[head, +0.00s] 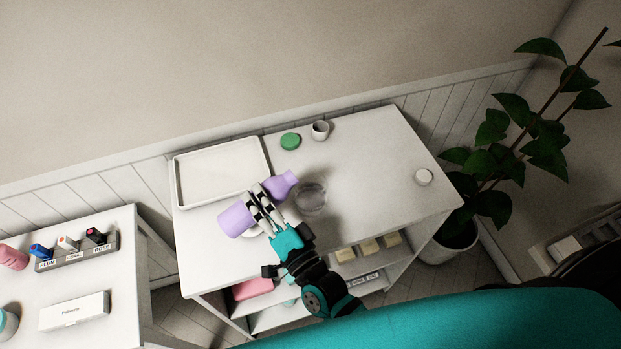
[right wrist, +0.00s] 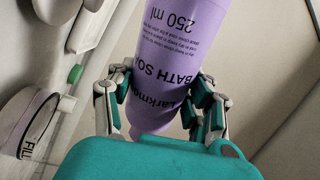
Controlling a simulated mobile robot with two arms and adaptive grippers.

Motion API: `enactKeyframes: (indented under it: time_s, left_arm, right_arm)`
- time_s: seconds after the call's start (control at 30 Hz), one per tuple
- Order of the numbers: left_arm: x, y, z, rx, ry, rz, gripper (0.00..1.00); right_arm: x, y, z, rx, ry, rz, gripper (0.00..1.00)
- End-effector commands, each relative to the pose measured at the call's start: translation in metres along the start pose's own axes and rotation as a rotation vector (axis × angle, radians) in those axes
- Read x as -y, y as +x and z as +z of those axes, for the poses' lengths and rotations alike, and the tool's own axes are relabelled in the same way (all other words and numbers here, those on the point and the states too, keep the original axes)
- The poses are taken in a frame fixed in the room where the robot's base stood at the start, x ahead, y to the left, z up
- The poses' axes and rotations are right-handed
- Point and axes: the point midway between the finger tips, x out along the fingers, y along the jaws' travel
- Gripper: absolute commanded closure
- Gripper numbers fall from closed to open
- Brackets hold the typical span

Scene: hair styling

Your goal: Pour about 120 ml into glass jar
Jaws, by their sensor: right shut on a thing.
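A purple bottle (head: 235,220) labelled bath soap, 250 ml, is held by my right gripper (head: 262,205) around its middle, above the white table. It is tilted, lying nearly sideways in the head view, with its narrower end towards the upper right, near the glass jar. Its label text is upside down in the right wrist view (right wrist: 165,60). The clear glass jar (head: 312,199) stands on the table just right of the bottle's end. A jar with a fill label shows at the left of the right wrist view (right wrist: 28,125). I cannot make out any liquid flowing. My left gripper is out of view.
A white tray (head: 221,150) lies on the table's back left. A green round item (head: 290,141) and a small cup (head: 320,130) stand at the back.

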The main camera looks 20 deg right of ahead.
Motion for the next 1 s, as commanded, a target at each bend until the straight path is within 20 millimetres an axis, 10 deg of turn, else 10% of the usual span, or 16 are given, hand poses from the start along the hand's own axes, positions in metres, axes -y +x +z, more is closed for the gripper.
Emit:
enactKeyframes:
  time_s: [0.67,1.0]
  left_arm:
    - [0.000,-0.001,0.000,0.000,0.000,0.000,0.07]
    - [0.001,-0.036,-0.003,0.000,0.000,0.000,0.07]
  right_arm:
    - [0.001,0.000,-0.001,0.001,-0.007,-0.001,0.88]
    - [0.016,0.002,-0.014,0.031,-0.234,-0.001,0.88]
